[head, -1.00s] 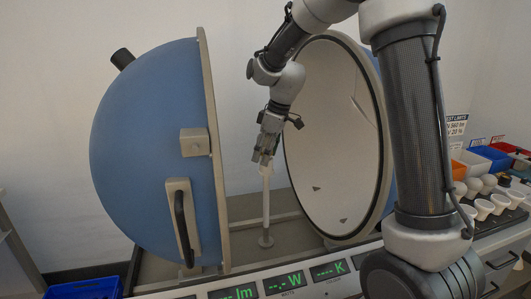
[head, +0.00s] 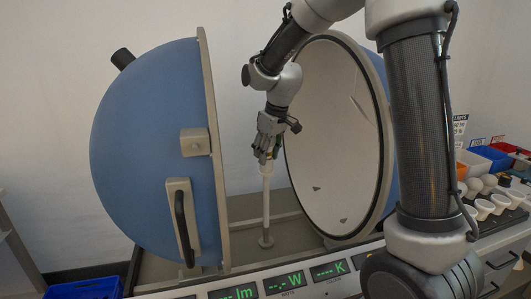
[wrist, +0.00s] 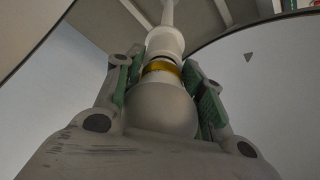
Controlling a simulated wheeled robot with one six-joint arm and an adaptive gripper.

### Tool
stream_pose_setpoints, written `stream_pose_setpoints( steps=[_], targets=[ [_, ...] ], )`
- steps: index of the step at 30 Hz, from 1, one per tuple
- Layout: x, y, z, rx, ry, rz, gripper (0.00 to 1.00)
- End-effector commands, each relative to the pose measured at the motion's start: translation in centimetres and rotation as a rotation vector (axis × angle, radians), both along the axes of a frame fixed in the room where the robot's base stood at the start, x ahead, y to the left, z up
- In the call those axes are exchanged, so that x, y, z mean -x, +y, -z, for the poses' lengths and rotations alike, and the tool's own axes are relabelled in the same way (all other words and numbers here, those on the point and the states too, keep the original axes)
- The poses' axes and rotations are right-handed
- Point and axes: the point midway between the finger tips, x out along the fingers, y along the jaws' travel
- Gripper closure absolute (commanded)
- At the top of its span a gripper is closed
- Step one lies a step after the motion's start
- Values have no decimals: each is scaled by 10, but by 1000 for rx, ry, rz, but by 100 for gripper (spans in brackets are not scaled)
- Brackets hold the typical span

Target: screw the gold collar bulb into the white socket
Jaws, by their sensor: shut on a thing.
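The gold collar bulb (wrist: 160,104) is between the green-padded fingers of my gripper (wrist: 166,84) in the wrist view. Its round pale glass is nearest the camera, and its gold band (wrist: 161,68) lies right against the white socket (wrist: 165,42). How far the bulb is in the socket cannot be told. In the head view, my gripper (head: 264,157) is shut at the top of the white socket post (head: 266,205), between the two sphere halves. The bulb is hidden there by the fingers.
The blue half sphere (head: 150,150) stands left and the white-lined half (head: 335,140) stands right, close to my arm. A display panel (head: 285,280) runs along the front. Several bulbs (head: 485,208) and coloured bins (head: 490,158) are at the right.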

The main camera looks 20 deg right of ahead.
Motion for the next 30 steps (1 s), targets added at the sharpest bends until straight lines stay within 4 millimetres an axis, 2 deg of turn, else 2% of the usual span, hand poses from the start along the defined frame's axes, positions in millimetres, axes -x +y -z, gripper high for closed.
stream_pose_setpoints(
  steps=[1,2,6,17,20,23,30],
  targets=[
    [2,0,0,1,2,56,85],
    [1,0,0,1,2,49,55],
    [1,0,0,0,2,48,30],
    [1,0,0,0,2,45,29],
    [1,-1,-6,0,0,46,29],
    [4,-3,-20,-1,-1,46,29],
    [17,-10,-72,-1,-3,46,29]
  ],
)
